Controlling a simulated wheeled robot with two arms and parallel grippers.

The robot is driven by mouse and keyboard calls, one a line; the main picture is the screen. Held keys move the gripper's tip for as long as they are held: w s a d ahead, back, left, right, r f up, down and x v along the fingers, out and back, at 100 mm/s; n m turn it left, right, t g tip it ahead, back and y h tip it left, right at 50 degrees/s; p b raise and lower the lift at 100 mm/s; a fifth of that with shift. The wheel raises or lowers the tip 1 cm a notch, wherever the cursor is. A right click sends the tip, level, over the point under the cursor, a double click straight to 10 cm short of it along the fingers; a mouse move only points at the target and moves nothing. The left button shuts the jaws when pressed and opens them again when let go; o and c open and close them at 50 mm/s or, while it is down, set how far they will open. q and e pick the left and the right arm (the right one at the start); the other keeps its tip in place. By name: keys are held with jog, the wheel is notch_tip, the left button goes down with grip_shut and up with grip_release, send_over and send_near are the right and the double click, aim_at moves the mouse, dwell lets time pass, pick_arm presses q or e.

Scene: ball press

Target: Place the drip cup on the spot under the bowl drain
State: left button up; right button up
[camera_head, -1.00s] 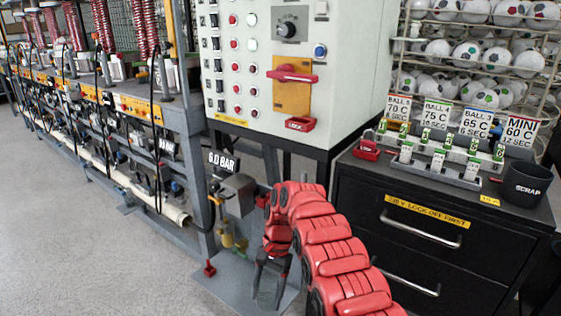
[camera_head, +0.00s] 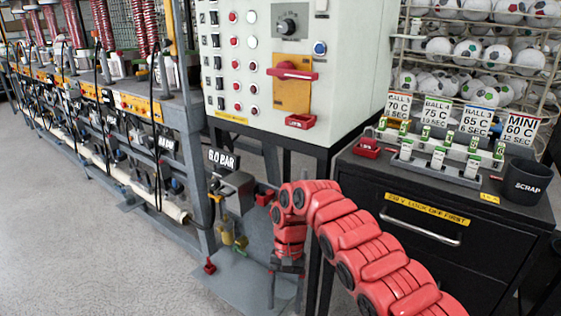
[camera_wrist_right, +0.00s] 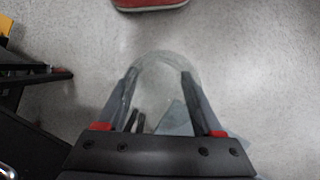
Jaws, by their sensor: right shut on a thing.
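My right gripper (camera_head: 286,300) points down at the lower middle of the head view, beside the press frame. In the right wrist view the right gripper (camera_wrist_right: 160,100) is shut on a clear, see-through drip cup (camera_wrist_right: 168,58), whose rounded rim shows between and beyond the fingers. The cup is hard to make out in the head view. A grey metal box with a brass-coloured valve (camera_head: 228,236) below it stands left of the gripper, above a grey floor plate (camera_head: 236,284). I cannot tell the drain or the marked spot. My left gripper is out of view.
The control cabinet (camera_head: 350,95) stands on dark legs behind my right arm. A black drawer unit (camera_head: 372,222) with a scrap cup (camera_head: 528,182) on top is at the right. Press stations (camera_head: 150,115) line the left. Open concrete floor (camera_head: 80,250) lies at lower left.

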jog(key=s+d+n, duration=0.2)
jog(key=s+d, duration=0.1)
jog(key=d, duration=0.3)
jog(key=w+d+f, duration=0.6)
jog(key=w+d, duration=0.1)
jog(key=d, duration=0.3)
jog(key=s+r+p, duration=0.2)
jog(key=r+p, duration=1)
jog(key=r, duration=0.1)
jog(key=s+r+p, duration=0.3)
jog(key=r+p, duration=0.9)
jog(key=r, duration=0.1)
jog(key=shift+h, duration=0.4)
jog(key=shift+w, duration=0.1)
